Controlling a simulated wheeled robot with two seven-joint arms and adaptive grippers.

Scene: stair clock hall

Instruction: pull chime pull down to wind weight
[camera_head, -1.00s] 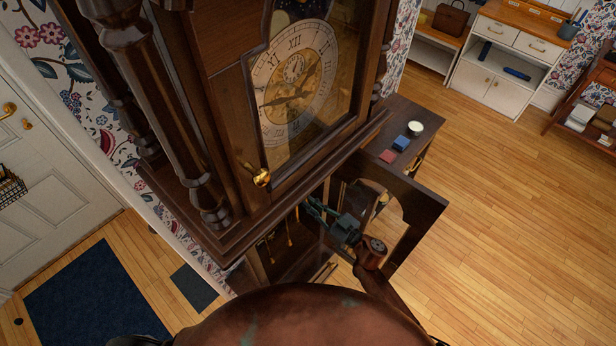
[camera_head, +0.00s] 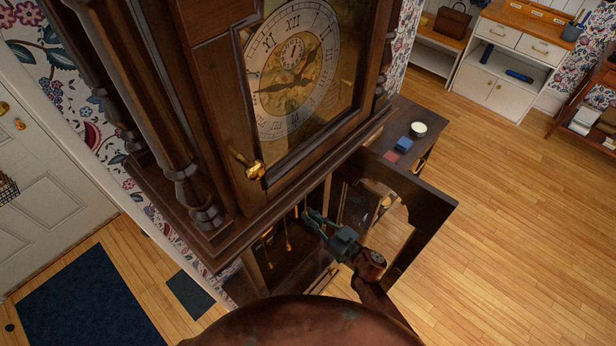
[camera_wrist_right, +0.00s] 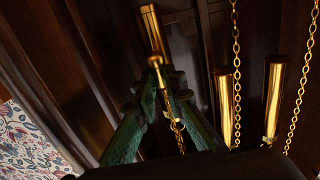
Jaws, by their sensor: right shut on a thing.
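The tall dark wood clock (camera_head: 190,150) fills the middle of the head view, its lower door (camera_head: 425,205) open. My right gripper (camera_head: 310,217) reaches through that opening into the case. In the right wrist view its green fingers (camera_wrist_right: 158,85) are shut on the chime pull (camera_wrist_right: 155,60), a small gold piece with a chain running from it. A brass cylinder (camera_wrist_right: 151,22) shows just beyond the pull. Two more brass cylinders (camera_wrist_right: 273,100) (camera_wrist_right: 224,100) and gold chains (camera_wrist_right: 237,60) hang to the right. My left gripper is out of view.
The open door and its arched cutout stand close beside my right arm. A side cabinet (camera_head: 405,115) behind holds a blue box (camera_head: 403,144) and a white-topped jar (camera_head: 418,129). The wood floor (camera_head: 500,220) at right is clear. A dark blue mat (camera_head: 90,300) lies at lower left.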

